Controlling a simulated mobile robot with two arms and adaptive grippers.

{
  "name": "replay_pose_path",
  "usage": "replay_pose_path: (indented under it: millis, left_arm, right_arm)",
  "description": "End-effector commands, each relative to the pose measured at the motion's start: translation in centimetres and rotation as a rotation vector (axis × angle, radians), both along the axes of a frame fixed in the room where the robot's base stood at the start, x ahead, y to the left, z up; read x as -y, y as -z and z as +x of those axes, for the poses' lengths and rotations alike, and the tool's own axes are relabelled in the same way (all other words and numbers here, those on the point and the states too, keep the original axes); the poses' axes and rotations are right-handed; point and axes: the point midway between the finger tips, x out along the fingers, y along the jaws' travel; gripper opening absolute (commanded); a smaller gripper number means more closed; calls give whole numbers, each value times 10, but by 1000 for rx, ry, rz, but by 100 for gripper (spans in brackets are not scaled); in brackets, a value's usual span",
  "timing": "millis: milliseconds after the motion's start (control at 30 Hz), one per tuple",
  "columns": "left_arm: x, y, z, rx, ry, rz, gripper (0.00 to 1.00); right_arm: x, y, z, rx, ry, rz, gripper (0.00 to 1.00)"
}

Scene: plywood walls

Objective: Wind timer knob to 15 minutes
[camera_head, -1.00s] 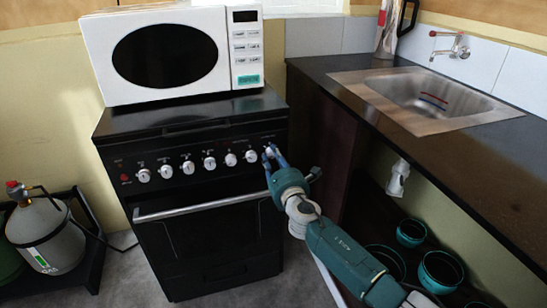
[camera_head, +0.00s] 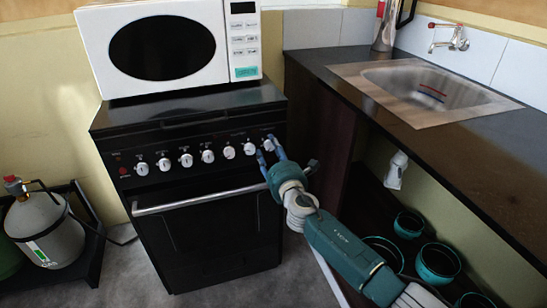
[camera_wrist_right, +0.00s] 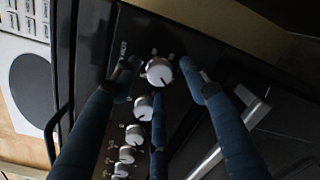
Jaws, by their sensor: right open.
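The stove (camera_head: 205,235) is black, with a row of several white knobs along its front panel. The rightmost knob (camera_head: 268,145), likely the timer knob, shows in the right wrist view (camera_wrist_right: 160,71) as a white dial with a dark pointer mark. My right gripper (camera_head: 270,155) is open in front of this knob. In the right wrist view its blue fingers (camera_wrist_right: 160,73) stand to the left and right of the knob, with gaps on both sides. The markings around the knob are too small to read. My left gripper is not in view.
A white microwave (camera_head: 170,45) stands on the stove. The oven handle (camera_head: 200,200) sticks out below the knobs. A dark counter (camera_head: 455,140) with a sink (camera_head: 425,90) is at the right. A gas cylinder (camera_head: 45,232) stands at the left.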

Motion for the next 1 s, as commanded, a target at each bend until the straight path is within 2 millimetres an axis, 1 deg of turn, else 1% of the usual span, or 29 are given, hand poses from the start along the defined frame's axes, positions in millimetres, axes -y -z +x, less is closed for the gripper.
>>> replay_pose_path:
  millis: [167,267,500,633,800,1000]
  left_arm:
    - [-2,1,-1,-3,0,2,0]
    - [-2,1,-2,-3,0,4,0]
    - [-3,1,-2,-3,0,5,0]
    - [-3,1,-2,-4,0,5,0]
    - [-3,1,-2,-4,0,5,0]
    - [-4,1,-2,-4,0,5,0]
  right_arm:
    - [5,1,-17,-1,-1,0,44]
    - [10,1,-34,-1,-1,0,44]
    - [22,1,-80,-3,-4,-1,44]
    - [27,0,-99,-4,-5,-1,44]
    - [30,0,-112,-4,-3,-1,44]
    - [31,-1,-114,-3,-4,-1,44]
